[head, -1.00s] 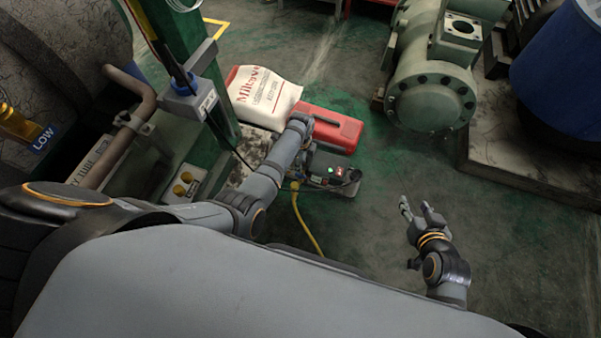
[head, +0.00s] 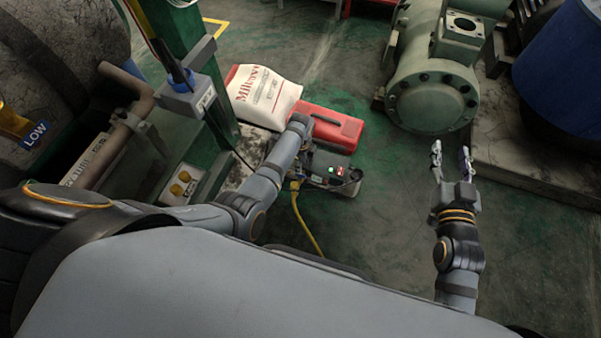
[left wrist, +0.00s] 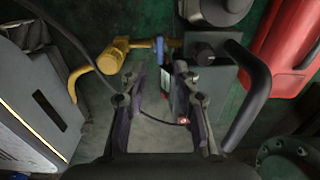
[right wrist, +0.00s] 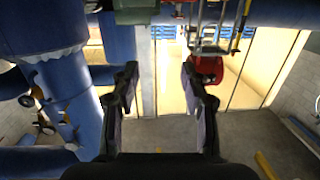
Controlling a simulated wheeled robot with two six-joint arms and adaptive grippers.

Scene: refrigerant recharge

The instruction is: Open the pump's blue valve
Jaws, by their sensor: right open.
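The pump (head: 335,172) sits on the floor ahead, dark with small lit indicators. It also shows in the left wrist view (left wrist: 222,78). Its blue valve (left wrist: 160,47) appears there as a small blue part beside a yellow fitting (left wrist: 112,56). My left gripper (left wrist: 160,78) is open, its two fingers apart, with the blue valve just beyond and between the tips. Nothing is held. In the head view my left forearm hides that gripper and the valve. My right gripper (head: 451,153) is open and empty over bare floor, right of the pump.
A green post (head: 196,75) stands left. A green machine (head: 432,95) stands at back right. Floor between is clear.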

